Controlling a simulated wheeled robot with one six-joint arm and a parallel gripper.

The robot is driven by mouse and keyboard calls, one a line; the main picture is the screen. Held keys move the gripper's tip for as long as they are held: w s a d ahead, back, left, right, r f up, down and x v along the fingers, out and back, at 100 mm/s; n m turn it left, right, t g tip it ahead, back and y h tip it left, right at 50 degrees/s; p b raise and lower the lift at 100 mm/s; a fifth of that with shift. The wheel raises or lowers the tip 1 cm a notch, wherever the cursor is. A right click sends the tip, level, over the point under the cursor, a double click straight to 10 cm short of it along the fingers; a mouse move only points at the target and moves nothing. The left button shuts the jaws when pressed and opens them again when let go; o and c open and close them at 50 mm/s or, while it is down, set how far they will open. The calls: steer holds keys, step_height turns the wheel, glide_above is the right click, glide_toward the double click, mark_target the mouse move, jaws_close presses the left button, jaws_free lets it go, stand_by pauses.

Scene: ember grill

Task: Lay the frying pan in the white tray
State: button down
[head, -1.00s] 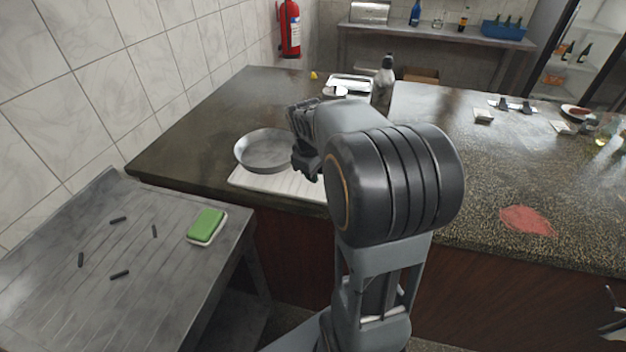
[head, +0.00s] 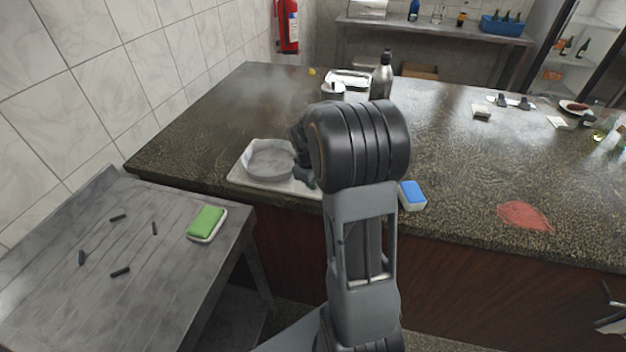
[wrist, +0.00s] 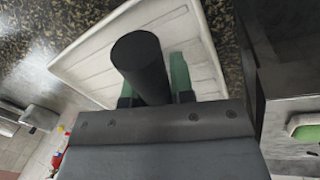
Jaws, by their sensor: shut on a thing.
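The grey frying pan (head: 269,160) shows at the left of my gripper in the head view, over the left part of the white tray (head: 240,180) on the counter. It looks level and low; I cannot tell whether it touches the tray floor. My gripper (head: 303,160) is at the pan's right side, partly hidden by my arm. In the wrist view my gripper (wrist: 155,88) is shut on the pan's dark handle (wrist: 140,60), with the ribbed tray (wrist: 75,68) behind it. The pan's bowl does not show clearly there.
A blue and white sponge (head: 412,195) lies on the counter (head: 450,150) to the right. A green sponge (head: 206,222) and several dark sticks lie on the metal side table (head: 60,270). A steel bottle (head: 382,78) stands behind my arm. A red patch (head: 525,215) marks the counter.

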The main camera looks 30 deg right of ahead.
steer(key=c, duration=1.4)
jaws_free()
steer(key=shift+f, duration=0.15)
steer(key=shift+c, duration=0.2)
steer(key=o, duration=0.5)
steer(key=shift+c, duration=0.2)
step_height(320, 180, up, 11)
steer(key=a, duration=0.2)
steer(key=s+a+m+t+y, duration=0.2)
steer(key=s+a+m+t, duration=0.1)
steer(key=s+a, duration=1.2)
steer(key=shift+s+m, duration=0.4)
steer(key=shift+m, duration=0.3)
